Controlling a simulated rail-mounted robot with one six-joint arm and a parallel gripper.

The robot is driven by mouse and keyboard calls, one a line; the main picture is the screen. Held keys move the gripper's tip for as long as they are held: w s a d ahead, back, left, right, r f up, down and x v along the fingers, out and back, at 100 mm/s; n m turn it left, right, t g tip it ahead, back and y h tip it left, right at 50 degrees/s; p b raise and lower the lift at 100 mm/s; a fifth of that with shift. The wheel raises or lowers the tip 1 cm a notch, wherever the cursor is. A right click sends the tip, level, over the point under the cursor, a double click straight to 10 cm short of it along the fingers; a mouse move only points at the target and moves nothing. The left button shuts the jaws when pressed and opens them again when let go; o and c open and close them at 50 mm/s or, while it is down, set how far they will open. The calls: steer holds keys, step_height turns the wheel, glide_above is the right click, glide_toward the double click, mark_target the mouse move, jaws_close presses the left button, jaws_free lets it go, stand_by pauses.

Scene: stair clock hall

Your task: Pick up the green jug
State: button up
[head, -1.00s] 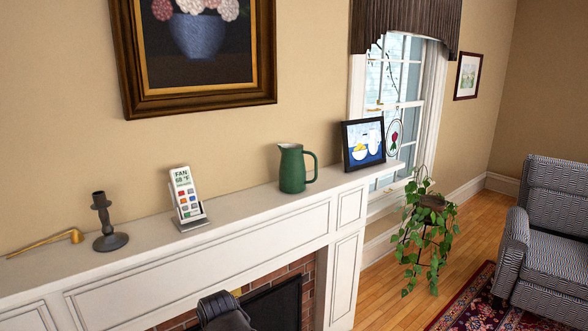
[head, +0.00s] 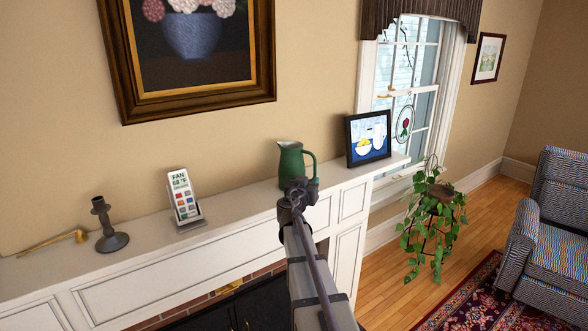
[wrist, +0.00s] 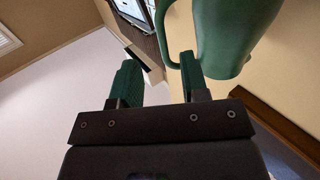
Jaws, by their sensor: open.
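The green jug (head: 290,158) stands upright on the white mantel, with its handle toward the right. My gripper (head: 300,187) is in front of its lower part in the head view and hides its base. In the wrist view my gripper (wrist: 158,65) is open, with two green-padded fingers apart. The jug (wrist: 232,35) fills the upper right there, and its handle curves down just beyond the fingertips, near the right finger. Whether a finger touches the jug I cannot tell. Nothing is held between the fingers.
On the mantel (head: 135,251), a remote in a stand (head: 183,196), a dark candlestick (head: 108,225) and a brass snuffer (head: 50,243) are to the left. A framed picture (head: 368,138) stands close to the jug's right. A hanging-leaved plant (head: 432,215) is beyond the mantel's right end.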

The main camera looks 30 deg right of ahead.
mark_target(315, 172)
steer(key=x, duration=0.8)
steer(key=shift+w+d, duration=0.1)
steer(key=shift+w, duration=0.15)
steer(key=shift+s, duration=0.15)
steer(key=shift+c, duration=0.3)
jaws_close()
